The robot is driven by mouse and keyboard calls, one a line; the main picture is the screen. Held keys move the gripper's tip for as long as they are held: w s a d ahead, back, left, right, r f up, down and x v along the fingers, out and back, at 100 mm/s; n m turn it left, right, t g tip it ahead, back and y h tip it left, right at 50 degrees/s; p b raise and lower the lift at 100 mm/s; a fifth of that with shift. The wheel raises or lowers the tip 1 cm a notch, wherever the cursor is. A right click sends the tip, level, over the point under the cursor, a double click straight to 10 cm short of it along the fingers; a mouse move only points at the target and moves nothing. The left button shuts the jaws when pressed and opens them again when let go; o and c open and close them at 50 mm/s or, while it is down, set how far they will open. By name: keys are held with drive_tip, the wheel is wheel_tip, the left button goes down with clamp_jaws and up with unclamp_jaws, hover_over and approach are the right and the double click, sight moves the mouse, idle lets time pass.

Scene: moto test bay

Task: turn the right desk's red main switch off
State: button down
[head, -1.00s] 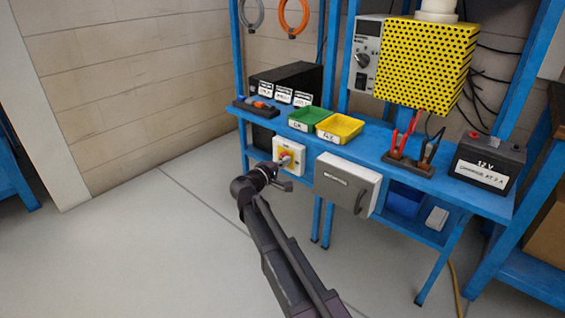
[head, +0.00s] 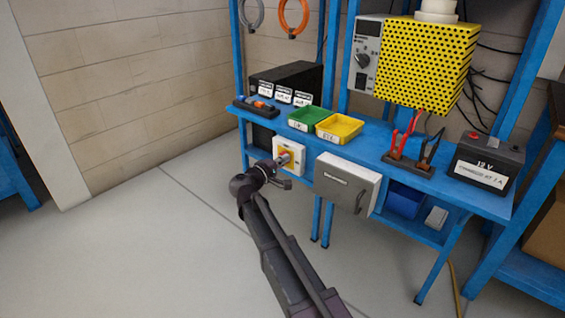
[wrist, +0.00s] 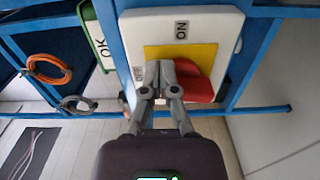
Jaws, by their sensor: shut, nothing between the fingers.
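The main switch is a white box (head: 300,163) with a yellow plate, under the left end of the blue desk. In the head view my gripper (head: 283,160) hides most of the knob.
A grey box with a handle (head: 347,184) hangs just right of the switch. Green (head: 306,117) and yellow (head: 340,128) trays sit on the desktop (head: 372,143) above. The floor to the left (head: 130,230) is clear.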

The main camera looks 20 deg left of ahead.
drive_tip(key=shift+w+a+r, duration=0.15)
drive_tip(key=shift+a+r, duration=0.15)
drive_tip(key=shift+a, duration=0.05)
idle(0.6)
drive_tip(key=shift+s+d+f, duration=0.2)
drive_tip(key=shift+d+f, duration=0.2)
drive_tip(key=shift+d, duration=0.05)
drive_tip(key=shift+s, duration=0.1)
idle(0.6)
drive_tip(key=v, duration=0.7)
drive_tip(key=shift+s, duration=0.4)
drive_tip(key=shift+a, duration=0.15)
drive_tip(key=shift+s, duration=0.1)
idle(0.5)
